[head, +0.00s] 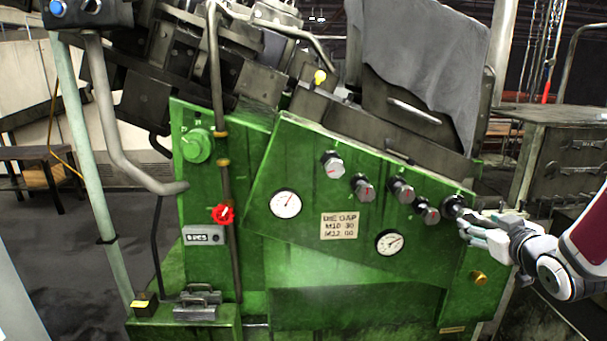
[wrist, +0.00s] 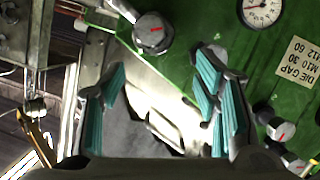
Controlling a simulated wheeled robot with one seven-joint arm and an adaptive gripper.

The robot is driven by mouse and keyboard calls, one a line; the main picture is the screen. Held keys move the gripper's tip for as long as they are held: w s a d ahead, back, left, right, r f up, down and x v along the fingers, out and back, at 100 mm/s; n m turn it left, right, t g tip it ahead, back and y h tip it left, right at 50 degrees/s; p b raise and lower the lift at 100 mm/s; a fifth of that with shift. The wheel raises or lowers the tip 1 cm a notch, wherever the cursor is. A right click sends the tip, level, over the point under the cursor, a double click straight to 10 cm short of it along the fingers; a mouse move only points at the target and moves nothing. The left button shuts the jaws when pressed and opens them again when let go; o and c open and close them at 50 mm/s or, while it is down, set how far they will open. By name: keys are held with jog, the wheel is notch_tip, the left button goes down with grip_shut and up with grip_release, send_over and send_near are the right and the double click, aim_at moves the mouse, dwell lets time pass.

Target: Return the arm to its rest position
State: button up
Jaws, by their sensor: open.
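My gripper (head: 476,228) reaches in from the right in the head view, in front of the right end of the green machine panel (head: 300,250). Its fingertips are close to the rightmost dark knob (head: 455,207); I cannot tell whether they touch it. In the wrist view, my gripper (wrist: 160,105) has its teal-padded fingers spread wide with nothing held between them. A grey knob with a red mark (wrist: 153,33) shows beyond the fingers, apart from them. My arm comes from the right edge of the head view.
Several grey knobs (head: 362,187) and two gauges (head: 286,203) sit on the sloping panel. A grey cabinet (head: 565,150) is behind my arm. Open dark floor (head: 75,240) lies at left.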

jog(key=s+a+r+m+g, duration=0.1)
jog(key=s+a+r+g, duration=0.1)
jog(key=s+a, duration=0.5)
jog(key=s+a+r+m+g+y, duration=0.1)
jog(key=s+a+g, duration=0.3)
jog(key=s, duration=0.9)
jog(key=s+a+r+g, duration=0.3)
jog(key=s+a, duration=0.7)
jog(key=shift+s+a+m+g, duration=0.2)
jog(key=shift+m+g, duration=0.1)
jog(key=shift+m, duration=0.1)
